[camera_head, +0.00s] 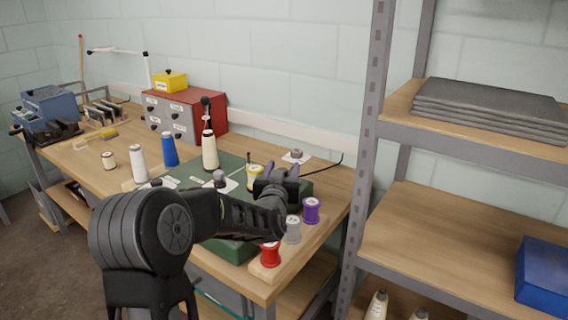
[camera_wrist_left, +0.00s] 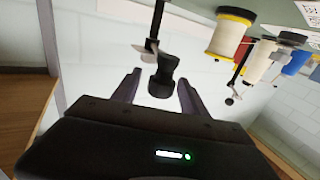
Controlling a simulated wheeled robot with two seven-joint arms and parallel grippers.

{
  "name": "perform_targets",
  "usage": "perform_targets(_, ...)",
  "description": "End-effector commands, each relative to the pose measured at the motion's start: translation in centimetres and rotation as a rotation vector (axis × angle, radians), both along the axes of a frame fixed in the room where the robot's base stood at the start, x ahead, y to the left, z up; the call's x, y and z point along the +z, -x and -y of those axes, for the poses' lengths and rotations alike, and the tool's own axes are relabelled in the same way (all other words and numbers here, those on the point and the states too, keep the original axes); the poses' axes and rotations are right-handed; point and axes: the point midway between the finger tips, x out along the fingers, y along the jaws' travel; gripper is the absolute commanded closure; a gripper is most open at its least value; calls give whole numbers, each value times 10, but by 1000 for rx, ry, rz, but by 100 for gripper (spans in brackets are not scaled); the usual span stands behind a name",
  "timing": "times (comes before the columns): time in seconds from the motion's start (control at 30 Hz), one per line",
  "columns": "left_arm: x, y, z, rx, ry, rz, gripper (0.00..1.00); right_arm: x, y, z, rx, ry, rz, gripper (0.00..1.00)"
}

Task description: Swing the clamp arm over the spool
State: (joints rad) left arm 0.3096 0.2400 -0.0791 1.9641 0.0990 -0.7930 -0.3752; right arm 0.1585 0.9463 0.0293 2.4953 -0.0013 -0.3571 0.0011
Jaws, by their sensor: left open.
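My left gripper (camera_head: 281,173) reaches over the right part of the green machine base (camera_head: 231,248). In the left wrist view its two fingers (camera_wrist_left: 157,84) are open, and a black knob (camera_wrist_left: 163,76) appears between their tips. I cannot tell whether they touch it. The knob joins a thin dark post with a small metal piece (camera_wrist_left: 147,51), which looks like the clamp arm. A spool with yellow ends and pale thread (camera_head: 255,178) stands just left of the gripper; it also shows in the left wrist view (camera_wrist_left: 230,34), apart from the knob. The gripper hides part of the clamp in the head view.
Purple (camera_head: 311,210), grey (camera_head: 292,230) and red (camera_head: 270,254) spools stand on a wooden strip at the front right. A tall cream cone (camera_head: 210,151) and a blue cone (camera_head: 169,151) stand farther left. A metal shelf post (camera_head: 366,150) rises on the right.

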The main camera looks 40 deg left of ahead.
Motion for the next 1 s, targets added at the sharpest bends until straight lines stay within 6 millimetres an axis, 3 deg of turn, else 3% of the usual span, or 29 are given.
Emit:
perform_targets(0.2,0,-17,-9,0,1,0,49,5,0,0,0,0,-1,64)
perform_targets(0.47,0,-17,-9,0,1,0,49,5,0,0,0,0,-1,64)
perform_targets(1.0,0,-17,-9,0,0,0,93,5,0,0,0,0,-1,64)
